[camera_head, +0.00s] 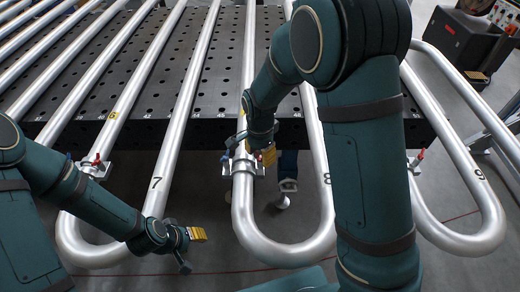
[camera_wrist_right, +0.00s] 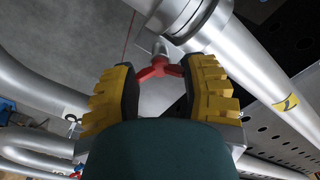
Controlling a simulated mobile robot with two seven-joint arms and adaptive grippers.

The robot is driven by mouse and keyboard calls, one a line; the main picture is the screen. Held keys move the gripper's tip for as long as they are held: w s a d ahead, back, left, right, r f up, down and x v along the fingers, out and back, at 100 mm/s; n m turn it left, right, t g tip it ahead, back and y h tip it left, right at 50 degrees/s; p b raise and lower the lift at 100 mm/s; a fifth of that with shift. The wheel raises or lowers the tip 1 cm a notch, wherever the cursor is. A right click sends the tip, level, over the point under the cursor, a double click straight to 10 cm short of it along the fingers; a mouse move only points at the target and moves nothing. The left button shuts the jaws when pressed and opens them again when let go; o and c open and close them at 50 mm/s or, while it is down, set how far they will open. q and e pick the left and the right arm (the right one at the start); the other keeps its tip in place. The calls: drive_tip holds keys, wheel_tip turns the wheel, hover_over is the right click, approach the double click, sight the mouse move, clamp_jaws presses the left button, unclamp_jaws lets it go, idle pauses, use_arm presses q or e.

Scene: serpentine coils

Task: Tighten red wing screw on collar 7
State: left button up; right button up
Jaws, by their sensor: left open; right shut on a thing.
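In the head view, a metal collar (camera_head: 240,166) sits around the pale pipe between the pipes marked 7 and 8. My right gripper (camera_head: 266,156) is at this collar's right side. In the right wrist view, the red wing screw (camera_wrist_right: 160,69) stands between the yellow fingertips of my right gripper (camera_wrist_right: 164,75), which is shut on its wings. Its metal stem runs up toward the pipe collar (camera_wrist_right: 185,18). A yellow tag (camera_wrist_right: 287,103) on that pipe appears to read 7. My left gripper (camera_head: 195,234) is open and empty, low between the two pipe bends.
Another collar (camera_head: 97,168) with a red screw is on the pipe at left, and one with a red screw (camera_head: 419,156) is at right. The dark perforated table (camera_head: 215,75) lies behind. Pipe bends (camera_head: 280,250) stick out in front of it, over open grey floor.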

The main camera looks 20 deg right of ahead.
sight(260, 155)
drive_tip(key=m+p, duration=0.2)
drive_tip(key=m, duration=0.1)
drive_tip(key=shift+w+r+m, duration=0.15)
drive_tip(key=shift+r+m, duration=0.15)
drive_tip(key=shift+r, duration=0.05)
drive_tip(key=shift+f+m+p, duration=0.15)
drive_tip(key=shift+m+p, duration=1.2)
drive_tip(key=shift+m, duration=0.35)
drive_tip(key=o, duration=1.3)
drive_tip(key=shift+f, duration=0.1)
wheel_tip(260, 155, up, 12)
